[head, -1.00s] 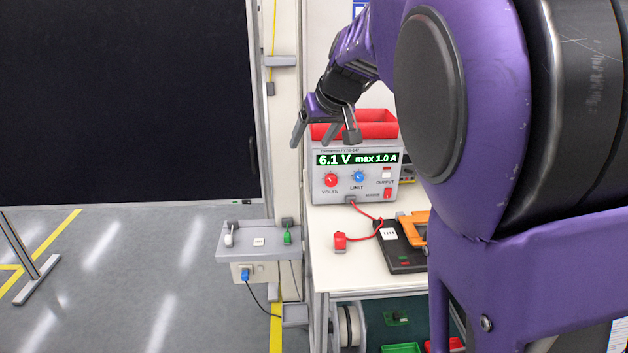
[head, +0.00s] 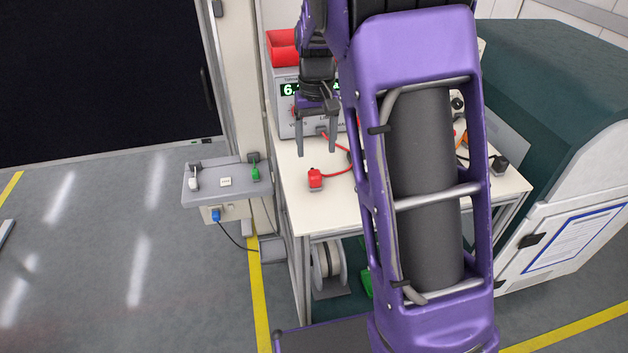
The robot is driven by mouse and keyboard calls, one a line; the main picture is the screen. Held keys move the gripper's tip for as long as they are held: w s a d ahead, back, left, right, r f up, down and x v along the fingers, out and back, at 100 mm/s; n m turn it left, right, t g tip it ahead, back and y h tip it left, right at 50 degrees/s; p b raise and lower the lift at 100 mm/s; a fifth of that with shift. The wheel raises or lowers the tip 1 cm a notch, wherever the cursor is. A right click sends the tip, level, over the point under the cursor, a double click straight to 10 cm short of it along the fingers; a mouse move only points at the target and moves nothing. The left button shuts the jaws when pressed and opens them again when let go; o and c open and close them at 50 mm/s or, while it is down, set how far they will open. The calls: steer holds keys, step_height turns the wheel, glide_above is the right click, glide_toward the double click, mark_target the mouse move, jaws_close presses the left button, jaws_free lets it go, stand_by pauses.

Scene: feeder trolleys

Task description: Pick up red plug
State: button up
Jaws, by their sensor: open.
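The red plug (head: 315,179) stands on the white tabletop (head: 305,212) near its left edge. A red cable (head: 339,174) runs from it back toward the power supply (head: 284,119). My gripper (head: 316,153) points down, open and empty, above and slightly behind the plug in the picture. Its two grey fingers are apart and do not appear to touch the plug. My arm covers the right part of the power supply and much of the table.
A grey wall shelf (head: 210,187) left of the table holds a white plug (head: 194,184) and a green plug (head: 256,174). A blue plug (head: 216,215) sits below it. A red bin (head: 283,47) rests on the power supply. A dark green cabinet (head: 560,110) stands right.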

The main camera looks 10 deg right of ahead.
mark_target(315, 173)
steer(key=f, duration=1)
steer(key=shift+w+a+f+b, duration=0.1)
steer(key=shift+w+f+b, duration=0.2)
steer(key=shift+b, duration=0.1)
steer(key=shift+c, duration=0.3)
steer(key=shift+r, duration=0.1)
jaws_close()
